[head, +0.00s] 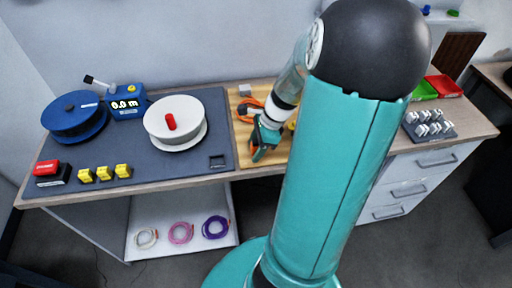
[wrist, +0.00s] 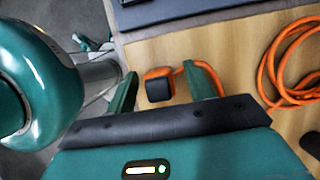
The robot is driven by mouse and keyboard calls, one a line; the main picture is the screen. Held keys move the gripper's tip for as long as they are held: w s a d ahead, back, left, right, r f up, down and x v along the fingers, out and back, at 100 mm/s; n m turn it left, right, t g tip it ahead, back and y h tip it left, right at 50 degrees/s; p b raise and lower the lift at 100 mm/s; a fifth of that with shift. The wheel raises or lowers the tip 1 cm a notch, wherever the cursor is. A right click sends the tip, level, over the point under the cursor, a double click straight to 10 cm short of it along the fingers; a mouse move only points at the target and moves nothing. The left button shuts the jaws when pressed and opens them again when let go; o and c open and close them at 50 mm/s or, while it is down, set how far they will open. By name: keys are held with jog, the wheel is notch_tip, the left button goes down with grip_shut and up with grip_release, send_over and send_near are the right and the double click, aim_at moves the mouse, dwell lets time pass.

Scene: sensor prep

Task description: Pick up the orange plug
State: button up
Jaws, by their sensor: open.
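The orange plug (wrist: 158,86), with a dark grey block-like part, lies on the wooden board in the wrist view. An orange cable (wrist: 287,60) loops on the board at the right and runs behind my right finger toward the plug. My gripper (wrist: 162,71) is open, with one green finger on each side of the plug. A gap shows between the plug and the left finger; whether the right finger touches it I cannot tell. In the head view, my gripper (head: 262,150) is low at the board's front, and the plug is mostly hidden there.
A dark mat (head: 222,125) lies left of the wooden board (head: 245,160), bearing a white reel (head: 160,132), a blue reel (head: 72,125) and several yellow blocks (head: 105,173). The bench's front edge is close to my gripper. My arm hides the bench's middle.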

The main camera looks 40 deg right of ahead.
jog(key=c, duration=1.1)
jog(key=shift+r, duration=0.15)
